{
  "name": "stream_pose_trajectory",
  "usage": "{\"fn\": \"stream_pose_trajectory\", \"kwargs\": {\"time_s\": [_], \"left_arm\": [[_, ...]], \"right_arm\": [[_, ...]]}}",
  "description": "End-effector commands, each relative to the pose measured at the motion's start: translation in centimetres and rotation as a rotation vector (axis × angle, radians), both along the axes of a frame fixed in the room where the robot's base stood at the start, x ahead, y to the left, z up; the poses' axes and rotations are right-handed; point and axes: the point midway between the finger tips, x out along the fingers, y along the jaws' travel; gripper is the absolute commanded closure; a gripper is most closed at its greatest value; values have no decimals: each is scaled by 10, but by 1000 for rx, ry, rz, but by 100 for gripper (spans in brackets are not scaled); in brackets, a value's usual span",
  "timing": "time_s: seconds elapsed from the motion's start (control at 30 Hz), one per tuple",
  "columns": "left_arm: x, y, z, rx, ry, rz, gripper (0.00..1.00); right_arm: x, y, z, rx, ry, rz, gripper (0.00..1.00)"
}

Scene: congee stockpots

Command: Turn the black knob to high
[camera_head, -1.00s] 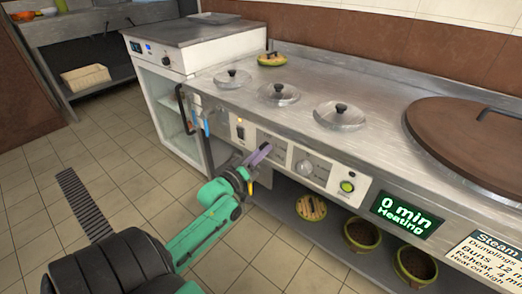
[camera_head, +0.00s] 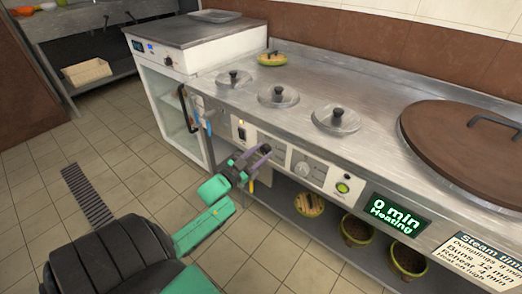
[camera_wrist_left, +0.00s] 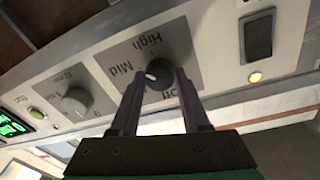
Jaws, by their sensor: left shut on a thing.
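The black knob (camera_wrist_left: 158,72) shows in the left wrist view on a grey dial plate marked High, Mid and Off. Its white mark is on the side of the word Mid. My left gripper (camera_wrist_left: 160,82) has one finger on each side of the knob and is shut on it. In the head view my left gripper (camera_head: 262,155) reaches the front panel of the steel counter, and its fingers hide the knob there. My right gripper is not in view.
To the right on the panel (camera_head: 325,172) are a silver dial (camera_head: 302,168) and a green-lit button (camera_head: 342,187). A black switch (camera_wrist_left: 258,36) and a lit lamp (camera_wrist_left: 255,77) sit beside the knob. A display (camera_head: 395,216) reads 0 min Heating. Open floor lies left.

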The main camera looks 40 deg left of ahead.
Motion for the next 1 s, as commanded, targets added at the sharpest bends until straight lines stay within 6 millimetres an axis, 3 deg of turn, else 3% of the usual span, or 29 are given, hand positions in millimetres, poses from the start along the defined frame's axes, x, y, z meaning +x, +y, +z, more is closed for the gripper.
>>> {"fn": "stream_pose_trajectory", "kwargs": {"time_s": [0.6,1.0], "left_arm": [[0,-1,1,534,13,-1,100],[0,-1,0,688,17,-1,100]], "right_arm": [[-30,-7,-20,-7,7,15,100],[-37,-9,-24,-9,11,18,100]]}}
